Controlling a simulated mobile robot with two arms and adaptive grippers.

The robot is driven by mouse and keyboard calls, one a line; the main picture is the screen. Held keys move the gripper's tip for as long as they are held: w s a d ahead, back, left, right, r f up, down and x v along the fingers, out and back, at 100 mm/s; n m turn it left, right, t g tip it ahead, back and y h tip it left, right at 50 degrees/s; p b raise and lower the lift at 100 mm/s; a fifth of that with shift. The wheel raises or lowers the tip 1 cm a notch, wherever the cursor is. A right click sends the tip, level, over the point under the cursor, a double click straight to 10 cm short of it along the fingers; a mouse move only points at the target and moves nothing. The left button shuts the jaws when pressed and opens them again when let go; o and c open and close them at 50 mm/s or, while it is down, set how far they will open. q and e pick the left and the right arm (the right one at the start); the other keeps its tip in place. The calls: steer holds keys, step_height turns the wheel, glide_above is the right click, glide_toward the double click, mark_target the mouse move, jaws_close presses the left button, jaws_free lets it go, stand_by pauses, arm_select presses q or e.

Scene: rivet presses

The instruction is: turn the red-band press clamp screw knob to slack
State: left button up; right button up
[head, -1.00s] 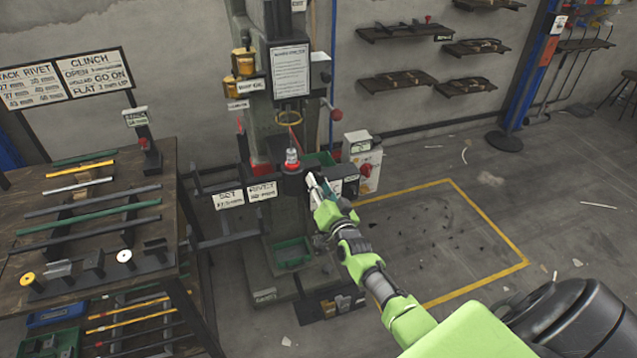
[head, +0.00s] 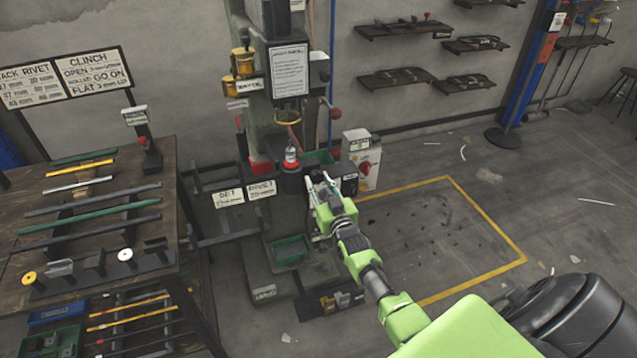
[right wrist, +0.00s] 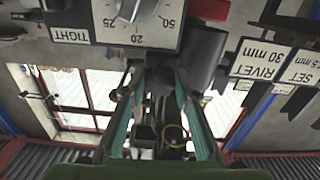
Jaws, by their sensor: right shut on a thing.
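The rivet press (head: 267,120) stands against the wall, and a red band (head: 291,165) shows on its post above a dark cylindrical body (head: 292,184). My right gripper (head: 322,181) is at the right side of this body. In the right wrist view my right gripper (right wrist: 160,82) has its two teal fingers on either side of a small dark part (right wrist: 160,80), which seems to be the clamp screw knob. It is shut on it; the knob is mostly hidden in the head view. A white dial (right wrist: 138,20) with numbers and a TIGHT label (right wrist: 70,35) sits close by. My left gripper is out of view.
SET (head: 228,198) and RIVET (head: 262,189) labels hang left of the gripper. A green tray (head: 290,250) sits low on the press. A wooden rack table (head: 165,200) with bars stands at left. The yellow-outlined floor (head: 450,240) at right is mostly clear.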

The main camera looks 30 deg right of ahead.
steer(key=shift+f, duration=0.2)
steer(key=o, duration=1.1)
steer(key=shift+r, duration=0.1)
steer(key=shift+s, duration=0.1)
steer(key=v, duration=1.2)
